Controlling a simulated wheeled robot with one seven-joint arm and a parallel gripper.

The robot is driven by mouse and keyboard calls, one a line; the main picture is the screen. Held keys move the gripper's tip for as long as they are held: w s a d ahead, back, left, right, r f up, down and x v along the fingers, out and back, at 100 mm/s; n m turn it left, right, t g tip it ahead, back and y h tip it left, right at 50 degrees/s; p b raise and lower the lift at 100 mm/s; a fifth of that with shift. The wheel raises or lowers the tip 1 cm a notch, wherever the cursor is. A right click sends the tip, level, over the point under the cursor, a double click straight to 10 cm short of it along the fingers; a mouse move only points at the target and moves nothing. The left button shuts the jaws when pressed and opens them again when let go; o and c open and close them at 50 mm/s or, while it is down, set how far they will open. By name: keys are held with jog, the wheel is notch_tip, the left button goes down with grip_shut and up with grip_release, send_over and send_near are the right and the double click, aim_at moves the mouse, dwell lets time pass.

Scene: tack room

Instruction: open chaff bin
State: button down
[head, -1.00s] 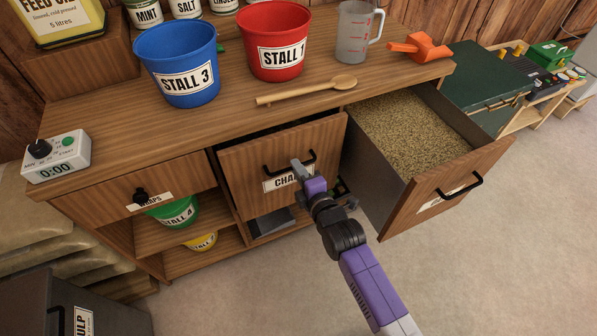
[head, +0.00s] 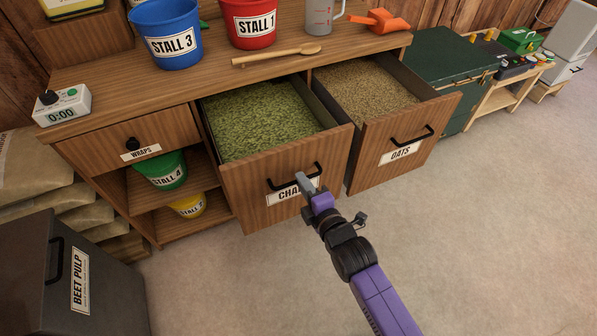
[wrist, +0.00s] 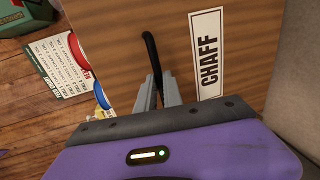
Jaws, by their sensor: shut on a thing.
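The chaff bin (head: 243,190) is a wooden-fronted drawer pulled well out of the counter, with green chopped chaff (head: 262,118) showing inside. Its black bar handle (head: 283,186) sits above a white label that reads CHAFF in the wrist view (wrist: 207,55). My gripper (head: 306,183) is at the right part of this handle. In the wrist view its grey fingers (wrist: 160,92) are closed around the black handle (wrist: 151,58). The fingers partly cover the label in the head view.
The oats bin (head: 405,152) beside it on the right is also open, full of grain. A grey beet pulp bin (head: 110,270) is at lower left. The floor in front is clear.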

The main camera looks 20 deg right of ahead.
jog(key=shift+s, duration=0.35)
jog(key=c, duration=1.5)
grip_release()
jog(key=v, duration=0.7)
jog(key=shift+s+p, duration=0.3)
jog(key=shift+s, duration=0.05)
